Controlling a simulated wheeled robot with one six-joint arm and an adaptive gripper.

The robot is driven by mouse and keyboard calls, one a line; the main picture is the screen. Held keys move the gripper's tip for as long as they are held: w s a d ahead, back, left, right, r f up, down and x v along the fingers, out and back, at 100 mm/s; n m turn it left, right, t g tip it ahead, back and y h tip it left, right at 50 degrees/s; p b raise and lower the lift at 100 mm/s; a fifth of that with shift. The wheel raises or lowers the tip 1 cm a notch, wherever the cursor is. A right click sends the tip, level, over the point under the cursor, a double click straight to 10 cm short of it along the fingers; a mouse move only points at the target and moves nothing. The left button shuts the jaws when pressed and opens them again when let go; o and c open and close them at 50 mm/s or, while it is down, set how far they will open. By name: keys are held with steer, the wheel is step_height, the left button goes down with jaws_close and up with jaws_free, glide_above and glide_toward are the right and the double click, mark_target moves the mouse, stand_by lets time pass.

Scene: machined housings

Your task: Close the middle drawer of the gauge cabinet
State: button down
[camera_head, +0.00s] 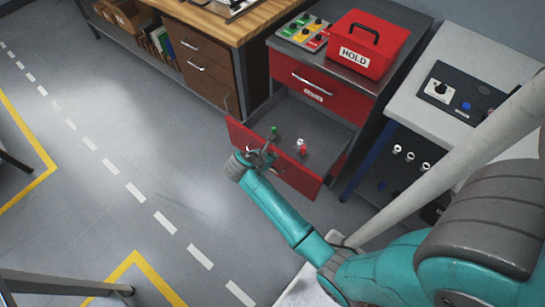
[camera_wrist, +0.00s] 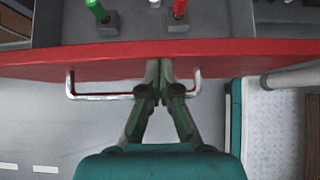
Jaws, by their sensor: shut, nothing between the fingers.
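The gauge cabinet (camera_head: 350,118) has red drawer fronts and a dark grey top. Its upper drawer (camera_head: 318,86) is shut. The drawer below it (camera_head: 303,178) is pulled well out, its red front standing clear of the cabinet. In the wrist view its front (camera_wrist: 60,62) crosses the picture, with a silver bar handle (camera_wrist: 105,97). My gripper (camera_head: 262,151) is at the outside of this front, near its middle. In the wrist view my gripper (camera_wrist: 160,68) is shut and empty, its fingertips at the front within the handle's span. I cannot tell whether they touch it.
The open drawer holds small gauges with green (camera_wrist: 97,10) and red (camera_wrist: 180,8) parts. A red HOLD box (camera_head: 367,45) and a tray of coloured pieces (camera_head: 303,31) stand on the cabinet. A wooden bench (camera_head: 245,25) is left, a control-panel table (camera_head: 445,125) right. The floor in front is clear.

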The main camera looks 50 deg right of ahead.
steer(key=d, duration=2.6)
steer(key=shift+w, duration=0.4)
steer(key=shift+a, duration=0.1)
